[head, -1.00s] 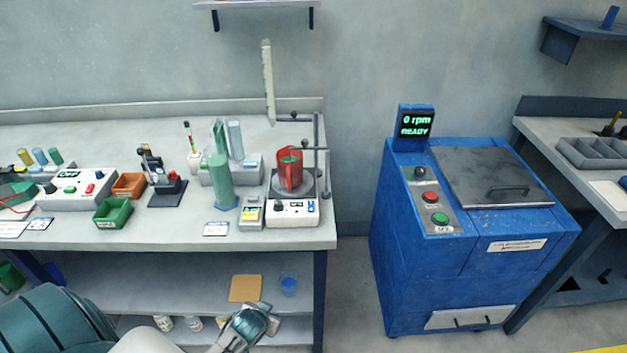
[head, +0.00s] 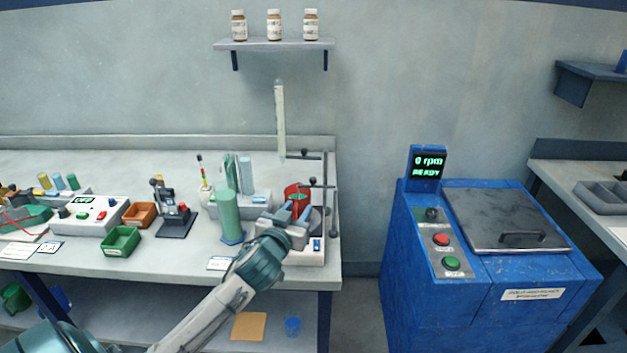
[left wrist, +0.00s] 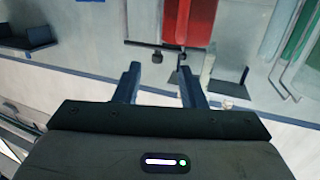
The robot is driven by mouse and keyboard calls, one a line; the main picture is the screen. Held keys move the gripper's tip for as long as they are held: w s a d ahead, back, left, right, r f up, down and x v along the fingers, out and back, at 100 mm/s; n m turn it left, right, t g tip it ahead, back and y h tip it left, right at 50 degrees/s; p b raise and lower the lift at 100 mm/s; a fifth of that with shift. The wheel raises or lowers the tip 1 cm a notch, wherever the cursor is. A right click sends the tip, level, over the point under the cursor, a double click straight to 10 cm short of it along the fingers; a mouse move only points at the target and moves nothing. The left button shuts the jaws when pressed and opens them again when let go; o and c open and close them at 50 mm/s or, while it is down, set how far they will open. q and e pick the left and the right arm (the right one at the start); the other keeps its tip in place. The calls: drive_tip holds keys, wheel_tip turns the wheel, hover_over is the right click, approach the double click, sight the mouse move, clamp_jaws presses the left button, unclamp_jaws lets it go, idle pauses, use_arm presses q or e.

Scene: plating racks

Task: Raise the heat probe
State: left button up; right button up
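A hotplate stirrer (head: 318,250) stands at the bench's right end with a red beaker (head: 292,189) on it. A stand with a dark upright rod (head: 333,190) and two side clamps (head: 318,184) is beside it. A long pale graduated stick (head: 280,120) rises above the upper clamp; I cannot tell for sure if this is the heat probe. My left gripper (head: 288,214) is in front of the beaker and hides part of the hotplate. In the left wrist view its fingers (left wrist: 160,82) are apart and empty, with the red beaker (left wrist: 190,20) beyond them. My right gripper is not in view.
A green cylinder (head: 227,215) stands close left of my gripper. A green bin (head: 121,241), an orange bin (head: 139,215) and a small dark stand (head: 177,222) are further left. A blue machine (head: 480,260) reading "0 rpm READY" stands right, across a floor gap.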

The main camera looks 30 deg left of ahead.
sight(312, 180)
use_arm(q)
drive_tip(key=shift+t, duration=0.4)
drive_tip(key=p+x, duration=0.1)
drive_tip(key=x, duration=0.2)
drive_tip(key=r+p+x, duration=0.1)
drive_tip(key=x, duration=0.3)
drive_tip(key=r+p+x, duration=0.1)
drive_tip(key=x, duration=0.2)
drive_tip(key=shift+w+r+p, duration=0.2)
drive_tip(key=shift+w+p, duration=0.15)
drive_tip(key=shift+w+a+f, duration=0.1)
drive_tip(key=shift+w, duration=0.35)
clamp_jaws()
